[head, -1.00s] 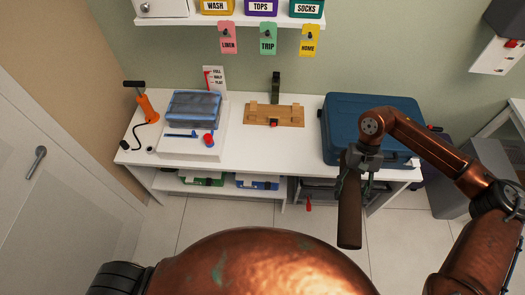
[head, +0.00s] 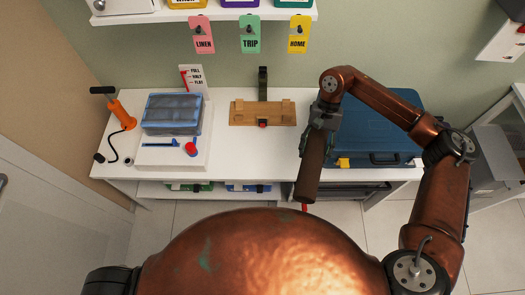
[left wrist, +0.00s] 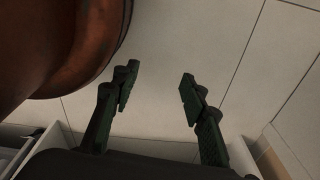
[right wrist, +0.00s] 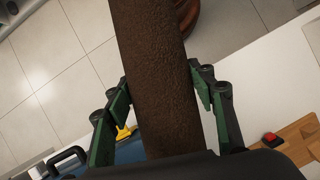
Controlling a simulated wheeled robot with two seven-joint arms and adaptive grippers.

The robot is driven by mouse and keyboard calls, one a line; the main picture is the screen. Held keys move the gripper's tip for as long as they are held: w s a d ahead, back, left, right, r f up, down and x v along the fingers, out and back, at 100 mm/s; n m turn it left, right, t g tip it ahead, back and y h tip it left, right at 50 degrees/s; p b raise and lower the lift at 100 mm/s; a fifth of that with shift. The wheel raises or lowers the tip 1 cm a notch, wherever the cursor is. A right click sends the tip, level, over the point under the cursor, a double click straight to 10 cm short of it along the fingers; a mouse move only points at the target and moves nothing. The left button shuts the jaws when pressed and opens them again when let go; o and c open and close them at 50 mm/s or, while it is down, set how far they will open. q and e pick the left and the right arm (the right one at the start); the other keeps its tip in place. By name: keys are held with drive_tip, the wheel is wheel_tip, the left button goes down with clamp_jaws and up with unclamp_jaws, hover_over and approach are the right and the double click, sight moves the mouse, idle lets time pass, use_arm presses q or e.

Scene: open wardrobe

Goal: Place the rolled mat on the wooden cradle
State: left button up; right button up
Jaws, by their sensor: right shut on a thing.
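The rolled mat (head: 311,170) is a dark brown cylinder. My right gripper (head: 323,122) is shut on it near its far end, and the mat sticks out toward me over the front edge of the table. In the right wrist view the mat (right wrist: 155,70) runs between the two green fingers (right wrist: 165,95). The wooden cradle (head: 262,112) lies on the table to the left of the mat, with a red part at its front; its corner shows in the right wrist view (right wrist: 300,140). My left gripper (left wrist: 155,90) is open and empty above the floor.
A blue case (head: 375,130) stands right of the mat, close to my right gripper. A dark green upright (head: 263,84) stands behind the cradle. Tabletop between cradle and mat is clear.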

drive_tip(key=w+a+f+m+t+y+b, duration=0.1)
drive_tip(key=w+a+f+m+b, duration=0.3)
drive_tip(key=f, duration=0.3)
drive_tip(key=w+a+f+m+t+y+b, duration=0.1)
drive_tip(key=w+a+f+m+t+b, duration=0.1)
drive_tip(key=w+a+f+m+b, duration=0.3)
drive_tip(key=w+a+f+m+t+y+b, duration=0.1)
drive_tip(key=w+a+f+m+b, duration=0.4)
drive_tip(key=f, duration=0.5)
drive_tip(key=shift+w+m+t, duration=0.3)
drive_tip(key=shift+w+m, duration=0.1)
drive_tip(key=shift+w, duration=0.05)
wheel_tip(320, 180, down, 3)
drive_tip(key=shift+f+b, duration=0.1)
drive_tip(key=shift+b, duration=0.2)
drive_tip(key=shift+f, duration=0.35)
drive_tip(key=o, duration=1.3)
drive_tip(key=shift+c, duration=0.2)
use_arm(q)
drive_tip(key=s+f, duration=0.4)
drive_tip(key=f, duration=0.4)
drive_tip(key=s+f+g, duration=0.1)
drive_tip(key=s+f, duration=0.3)
drive_tip(key=f, duration=0.4)
drive_tip(key=shift+s+a+f+g, duration=0.2)
drive_tip(key=shift+s+g, duration=0.1)
drive_tip(key=shift+s, duration=0.1)
use_arm(e)
drive_tip(key=shift+o, duration=0.3)
